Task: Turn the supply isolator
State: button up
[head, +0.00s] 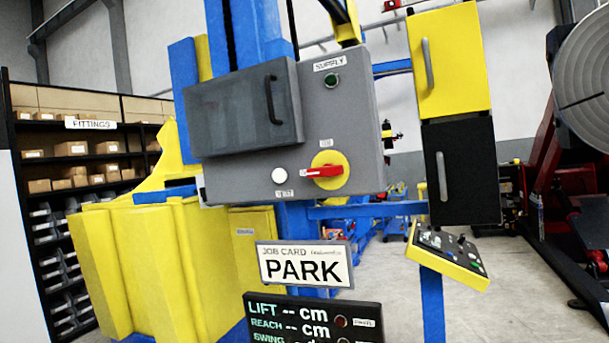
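The supply isolator is a red handle (322,171) on a round yellow plate (331,184), low on the right part of a grey control box (352,110). Its handle lies about level, with its longer end to the left. A small label sits just above it, too small to read surely. A dark green lamp (331,81) sits under a SUPPLY label (328,64) and looks unlit. My gripper is not in view.
The box has a dark door with a black handle (272,100) and a pale round button (279,175). A PARK job card (305,264) and a display (315,320) hang below. A yellow-edged control panel (448,254) and yellow and black cabinets (449,62) stand right. Fittings shelves (90,133) are left.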

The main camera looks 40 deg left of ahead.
aim_at(329, 169)
jog(key=u, duration=0.05)
jog(key=i, duration=0.95)
jog(key=z, duration=0.1)
